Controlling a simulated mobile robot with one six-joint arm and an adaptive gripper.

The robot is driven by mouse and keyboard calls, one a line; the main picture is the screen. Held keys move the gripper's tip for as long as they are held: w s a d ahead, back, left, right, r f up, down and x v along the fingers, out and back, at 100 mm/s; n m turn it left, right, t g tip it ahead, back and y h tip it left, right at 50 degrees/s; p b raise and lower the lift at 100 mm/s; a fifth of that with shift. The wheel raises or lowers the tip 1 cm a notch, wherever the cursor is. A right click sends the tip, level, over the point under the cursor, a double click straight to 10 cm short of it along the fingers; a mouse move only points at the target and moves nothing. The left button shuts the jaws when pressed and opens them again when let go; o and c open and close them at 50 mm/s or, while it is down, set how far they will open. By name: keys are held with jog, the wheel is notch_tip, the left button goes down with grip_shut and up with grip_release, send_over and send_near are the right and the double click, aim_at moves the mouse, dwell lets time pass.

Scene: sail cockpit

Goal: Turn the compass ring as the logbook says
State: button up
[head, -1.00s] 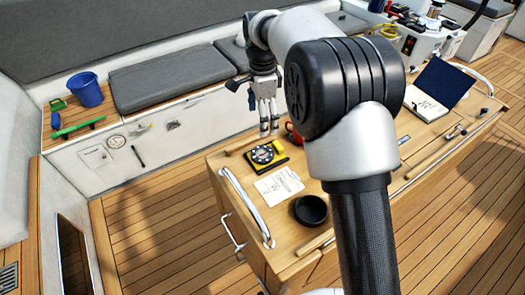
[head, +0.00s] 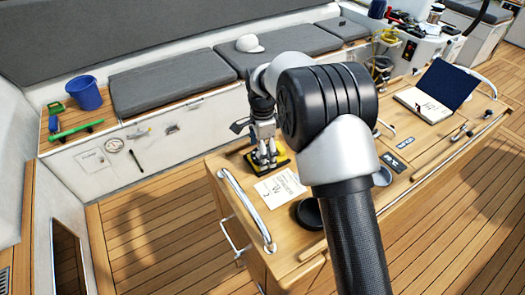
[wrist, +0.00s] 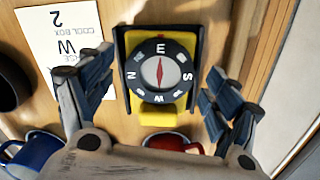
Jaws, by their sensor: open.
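The compass (wrist: 158,72) has a yellow base, a black ring with white letters and a red needle. In the wrist view the letter E is at the top, N left, S right and W at the bottom. My gripper (wrist: 155,80) is open, its fingers apart on the left and right of the compass, not visibly touching it. In the head view my gripper (head: 266,155) is over the compass (head: 283,157) and partly hides it. The open logbook (head: 424,104) with a dark blue cover lies on the table's far right; its page is too small to read.
A paper card (wrist: 62,35) beside the compass reads "W", "2" and "COOL BOX". A blue mug (wrist: 38,150), a red mug (wrist: 175,143) and a black round dish (head: 308,212) are nearby. A metal rail (head: 247,210) lines the table's left end.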

jog(key=shift+c, duration=0.4)
jog(key=c, duration=1)
jog(key=shift+o, duration=0.2)
jog(key=shift+n, duration=0.3)
jog(key=n+p, duration=0.2)
jog(key=n, duration=0.1)
jog(key=shift+r+p, duration=0.1)
jog(key=shift+p, duration=0.2)
jog(key=n+p, duration=0.1)
jog(key=n, duration=0.4)
jog(key=shift+p, duration=0.35)
jog(key=shift+n, duration=0.3)
jog(key=o, duration=1)
